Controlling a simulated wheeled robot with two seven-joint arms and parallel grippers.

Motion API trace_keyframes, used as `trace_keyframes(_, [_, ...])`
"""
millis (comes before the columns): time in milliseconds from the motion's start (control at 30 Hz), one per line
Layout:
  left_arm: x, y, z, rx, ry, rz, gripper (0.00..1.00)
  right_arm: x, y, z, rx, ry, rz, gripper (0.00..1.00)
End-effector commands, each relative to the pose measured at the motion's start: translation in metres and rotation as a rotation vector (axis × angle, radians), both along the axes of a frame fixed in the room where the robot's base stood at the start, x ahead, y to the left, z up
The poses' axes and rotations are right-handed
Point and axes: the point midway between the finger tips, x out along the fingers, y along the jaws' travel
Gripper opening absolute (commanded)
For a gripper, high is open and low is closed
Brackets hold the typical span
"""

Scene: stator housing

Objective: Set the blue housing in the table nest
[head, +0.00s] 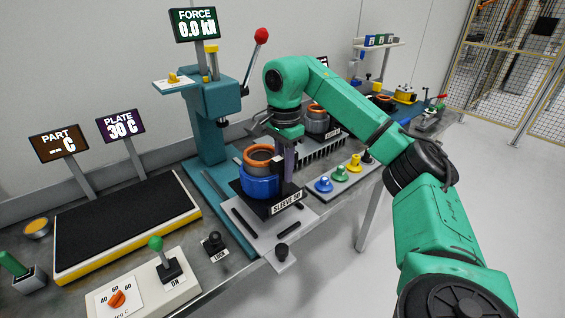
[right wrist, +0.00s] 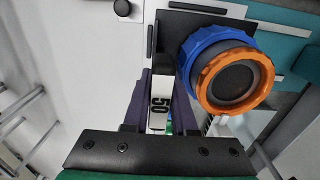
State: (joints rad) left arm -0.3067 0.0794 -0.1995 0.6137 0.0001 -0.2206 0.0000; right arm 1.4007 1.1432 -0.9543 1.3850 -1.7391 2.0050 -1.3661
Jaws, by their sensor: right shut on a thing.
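The blue housing (head: 261,184), with an orange ring on its top, stands upright on a black square base with a "SLEEVE 50" label (head: 287,202). It is over the grey table nest plate (head: 250,241) with black bars; whether the base touches the plate I cannot tell. My right gripper (head: 289,172) points down at the housing's right side, shut on a dark upright part beside it. In the right wrist view the housing (right wrist: 190,68) is right of the purple fingers (right wrist: 161,75), and the label's "50" shows between them. My left gripper is out of view.
The teal press (head: 208,120) with a red-knobbed lever stands behind the nest. Coloured knobs (head: 324,184) lie to the right. A black heating plate (head: 125,221) and a switch box (head: 145,290) are at left.

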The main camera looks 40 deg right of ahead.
Motion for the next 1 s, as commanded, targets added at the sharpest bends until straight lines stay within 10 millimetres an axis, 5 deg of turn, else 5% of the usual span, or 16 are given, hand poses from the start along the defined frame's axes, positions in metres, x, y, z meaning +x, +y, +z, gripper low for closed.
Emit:
trace_keyframes(100, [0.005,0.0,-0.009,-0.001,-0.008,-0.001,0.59,0.0,0.0,-0.026,0.002,-0.003,0.001,0.0])
trace_keyframes(467, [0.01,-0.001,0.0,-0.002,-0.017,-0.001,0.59,0.0,0.0,-0.071,0.001,-0.004,0.0,0.0])
trace_keyframes(800, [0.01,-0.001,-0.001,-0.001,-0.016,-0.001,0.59,0.001,0.0,-0.078,0.002,-0.006,0.0,0.0])
trace_keyframes(833, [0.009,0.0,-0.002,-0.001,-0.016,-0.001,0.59,0.0,0.0,-0.08,0.0,0.0,0.0,0.29])
trace_keyframes(900, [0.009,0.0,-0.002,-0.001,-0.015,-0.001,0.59,0.0,0.0,-0.079,0.0,0.0,0.0,0.55])
trace_keyframes(1000, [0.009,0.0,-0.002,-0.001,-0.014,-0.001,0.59,0.0,0.0,-0.079,0.0,0.0,0.0,0.55])
